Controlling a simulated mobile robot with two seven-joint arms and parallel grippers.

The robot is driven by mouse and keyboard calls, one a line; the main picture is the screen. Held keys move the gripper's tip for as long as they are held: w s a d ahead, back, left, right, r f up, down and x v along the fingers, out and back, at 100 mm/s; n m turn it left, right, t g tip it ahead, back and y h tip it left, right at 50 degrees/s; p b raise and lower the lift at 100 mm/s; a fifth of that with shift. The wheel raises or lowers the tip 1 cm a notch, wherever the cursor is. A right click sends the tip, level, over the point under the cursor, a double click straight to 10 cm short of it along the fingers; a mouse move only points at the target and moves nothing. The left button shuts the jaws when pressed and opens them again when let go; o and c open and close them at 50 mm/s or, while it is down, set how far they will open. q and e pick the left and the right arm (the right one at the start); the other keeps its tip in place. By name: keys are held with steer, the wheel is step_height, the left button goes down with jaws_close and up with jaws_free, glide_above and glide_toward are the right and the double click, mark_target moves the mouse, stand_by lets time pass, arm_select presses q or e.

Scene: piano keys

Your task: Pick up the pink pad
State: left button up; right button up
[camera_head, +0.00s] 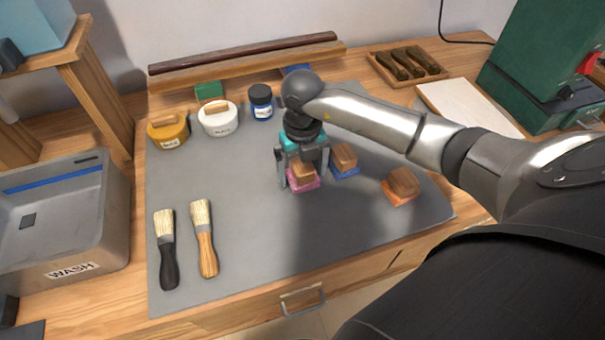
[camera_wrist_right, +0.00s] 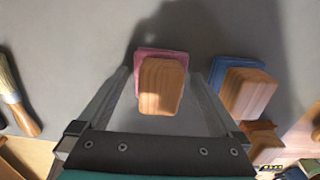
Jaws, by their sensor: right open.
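The pink pad (camera_head: 303,184) lies on the grey mat and has a wooden block handle (camera_head: 302,171) on top. In the right wrist view the pink pad (camera_wrist_right: 148,58) shows mostly at its far and left edges, partly hidden by its wooden handle (camera_wrist_right: 162,86). My right gripper (camera_head: 301,181) is open, with its fingers on either side of the pad's handle. In the right wrist view the fingers (camera_wrist_right: 160,82) stand apart from the handle, with gaps on both sides. My left gripper does not show.
A blue pad (camera_head: 345,171) with a wooden handle sits just right of the pink one. An orange pad (camera_head: 397,195) lies farther right. Two brushes (camera_head: 206,240) lie at the front left of the mat (camera_head: 250,235). Jars (camera_head: 261,103) stand behind. A grey wash tub (camera_head: 100,215) is left.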

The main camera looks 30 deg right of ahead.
steer(key=shift+c, duration=0.4)
steer(key=c, duration=1.2)
